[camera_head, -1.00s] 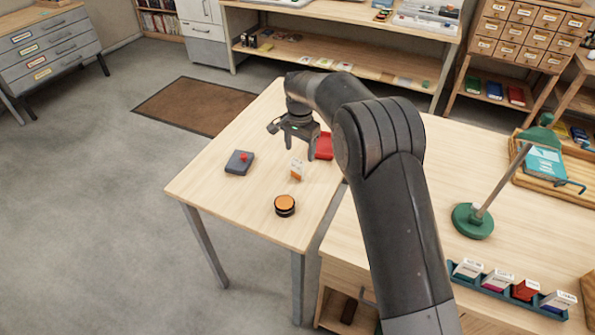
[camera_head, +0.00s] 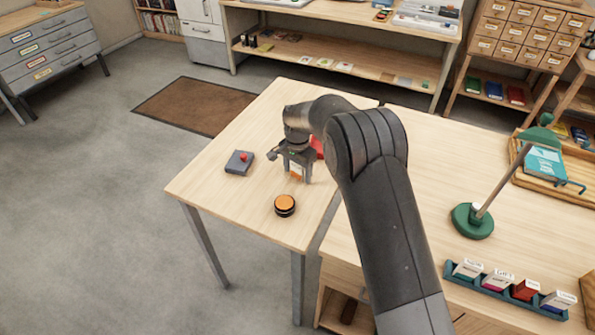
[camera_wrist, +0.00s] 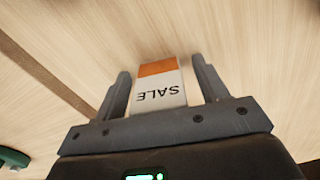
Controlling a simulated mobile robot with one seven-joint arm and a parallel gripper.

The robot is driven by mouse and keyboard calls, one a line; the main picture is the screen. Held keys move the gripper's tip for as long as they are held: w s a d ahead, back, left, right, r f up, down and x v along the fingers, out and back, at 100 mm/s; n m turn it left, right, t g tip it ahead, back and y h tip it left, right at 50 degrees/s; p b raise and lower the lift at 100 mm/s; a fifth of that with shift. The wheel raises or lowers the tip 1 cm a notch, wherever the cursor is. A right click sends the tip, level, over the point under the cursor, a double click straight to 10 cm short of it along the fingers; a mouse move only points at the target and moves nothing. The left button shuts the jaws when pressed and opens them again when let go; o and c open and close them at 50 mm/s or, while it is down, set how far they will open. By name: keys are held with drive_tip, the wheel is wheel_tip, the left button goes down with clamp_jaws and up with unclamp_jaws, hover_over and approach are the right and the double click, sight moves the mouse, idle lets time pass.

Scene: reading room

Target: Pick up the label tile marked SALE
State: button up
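The label tile marked SALE (camera_wrist: 158,88) is white with an orange band. In the wrist view it stands between the two fingers of my gripper (camera_wrist: 160,90), with its lettering upside down. A small gap shows on each side of the tile, so the fingers are open around it and do not visibly grip it. In the head view the tile (camera_head: 295,170) is on the wooden table (camera_head: 225,205), partly hidden by my gripper (camera_head: 297,175), which is lowered around it.
A dark box with a red knob (camera_head: 240,162) lies left of the tile. An orange-topped round object (camera_head: 285,205) stands in front of it. A red tray (camera_head: 318,147) is partly hidden behind my arm. A green lamp (camera_head: 472,220) stands on the right-hand desk.

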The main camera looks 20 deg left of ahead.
drive_tip(key=c, duration=1)
drive_tip(key=shift+c, duration=0.2)
